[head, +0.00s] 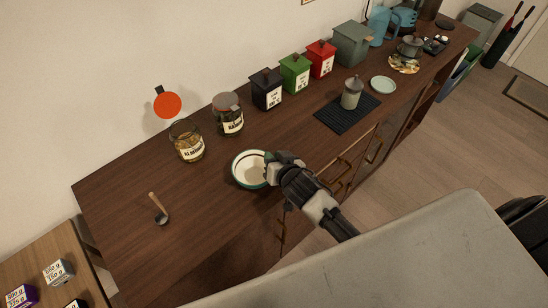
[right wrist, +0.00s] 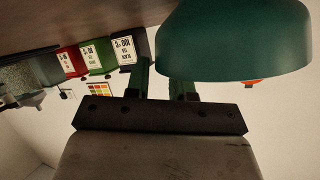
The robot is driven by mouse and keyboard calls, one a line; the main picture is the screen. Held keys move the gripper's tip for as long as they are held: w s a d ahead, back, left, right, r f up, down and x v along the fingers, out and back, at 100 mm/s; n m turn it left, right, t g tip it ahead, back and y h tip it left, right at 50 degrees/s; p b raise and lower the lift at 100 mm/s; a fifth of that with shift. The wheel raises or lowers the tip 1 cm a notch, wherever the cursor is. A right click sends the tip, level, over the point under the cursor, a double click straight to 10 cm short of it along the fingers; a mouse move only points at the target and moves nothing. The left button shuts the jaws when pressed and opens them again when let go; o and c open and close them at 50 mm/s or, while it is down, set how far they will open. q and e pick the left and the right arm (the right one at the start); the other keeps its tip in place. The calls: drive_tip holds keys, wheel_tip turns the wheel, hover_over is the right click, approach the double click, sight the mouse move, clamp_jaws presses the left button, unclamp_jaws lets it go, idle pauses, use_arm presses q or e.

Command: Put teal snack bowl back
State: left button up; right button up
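The teal snack bowl (head: 246,169), cream inside with a teal rim, is near the front edge of the wooden sideboard. My right gripper (head: 275,166) is at its right side. In the right wrist view, the bowl's teal outer wall (right wrist: 235,40) fills the upper right. The two fingers (right wrist: 164,82) are close together at its rim, with the wall between them; the bowl partly hides one finger. The gripper looks shut on the rim. I cannot tell whether the bowl touches the sideboard. My left gripper is not in view.
The sideboard (head: 120,205) also holds two glass jars (head: 187,144), several canisters (head: 267,91), a scoop (head: 158,210), and a pot on a black mat (head: 333,119). A small pale plate (head: 383,85) lies beyond the mat. The sideboard's left part is mostly clear.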

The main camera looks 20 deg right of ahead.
drive_tip(key=shift+o, duration=0.3)
drive_tip(key=shift+r, duration=0.2)
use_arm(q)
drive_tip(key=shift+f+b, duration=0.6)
use_arm(e)
drive_tip(key=a+v, duration=0.1)
drive_tip(key=v, duration=1.1)
drive_tip(key=shift+d, duration=0.45)
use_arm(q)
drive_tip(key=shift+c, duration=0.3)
